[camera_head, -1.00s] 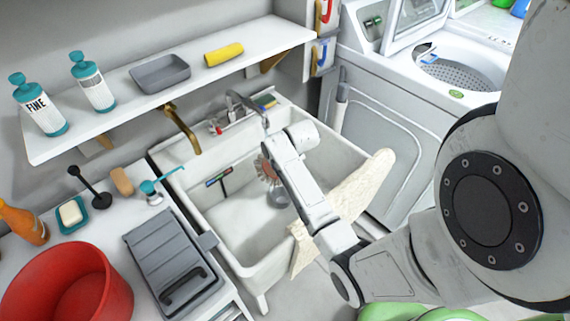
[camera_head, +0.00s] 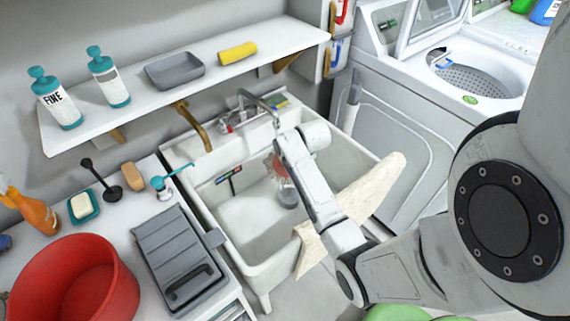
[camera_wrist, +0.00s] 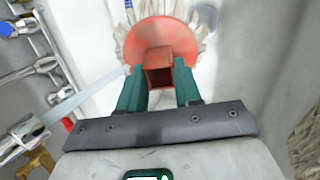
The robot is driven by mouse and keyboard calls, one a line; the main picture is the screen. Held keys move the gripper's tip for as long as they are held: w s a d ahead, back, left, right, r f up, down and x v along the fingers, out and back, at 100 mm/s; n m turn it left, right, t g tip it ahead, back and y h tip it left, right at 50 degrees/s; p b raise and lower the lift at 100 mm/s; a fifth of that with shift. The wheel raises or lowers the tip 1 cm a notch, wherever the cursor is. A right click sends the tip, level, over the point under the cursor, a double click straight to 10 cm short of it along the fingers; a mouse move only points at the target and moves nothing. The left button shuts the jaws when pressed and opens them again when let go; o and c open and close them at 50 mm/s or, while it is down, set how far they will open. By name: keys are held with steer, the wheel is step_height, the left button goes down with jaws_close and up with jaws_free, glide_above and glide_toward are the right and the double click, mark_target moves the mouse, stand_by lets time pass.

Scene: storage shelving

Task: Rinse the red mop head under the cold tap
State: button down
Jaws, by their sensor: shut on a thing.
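The red mop head (camera_wrist: 165,42) has a red disc and socket with pale strands fanning around it. My gripper (camera_wrist: 159,82) is shut on its socket, one green finger on each side. In the head view the mop head (camera_head: 279,166) shows small and reddish inside the white sink (camera_head: 215,213), partly hidden by my arm, below the chrome tap (camera_head: 262,103). In the wrist view the tap's spout (camera_wrist: 28,134) is at the left. A pale translucent streak, like water, runs from it toward the mop head's left side. A blue mark (camera_wrist: 6,28) shows on the tap fittings.
A cream cloth (camera_head: 372,190) hangs over the sink's front edge near my arm. A shelf (camera_head: 215,80) with bottles runs above the sink. A red tub (camera_head: 110,285) and grey box (camera_head: 175,255) stand left. A washing machine (camera_head: 390,140) stands right.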

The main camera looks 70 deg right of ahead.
steer(key=shift+s+d, duration=0.15)
steer(key=shift+d, duration=0.05)
steer(key=shift+a, duration=0.1)
steer(key=shift+w+a+p, duration=0.3)
steer(key=shift+w+a, duration=0.05)
steer(key=shift+w, duration=0.05)
steer(key=shift+d, duration=0.1)
stand_by(0.4)
steer(key=shift+s+d, duration=0.35)
steer(key=shift+s, duration=0.05)
steer(key=shift+s+a+p, duration=0.1)
steer(key=shift+p, duration=0.25)
steer(key=s+a+p, duration=0.4)
steer(key=s+a, duration=0.1)
steer(key=shift+s+a+p, duration=0.15)
steer(key=shift+s+p, duration=0.15)
stand_by(0.7)
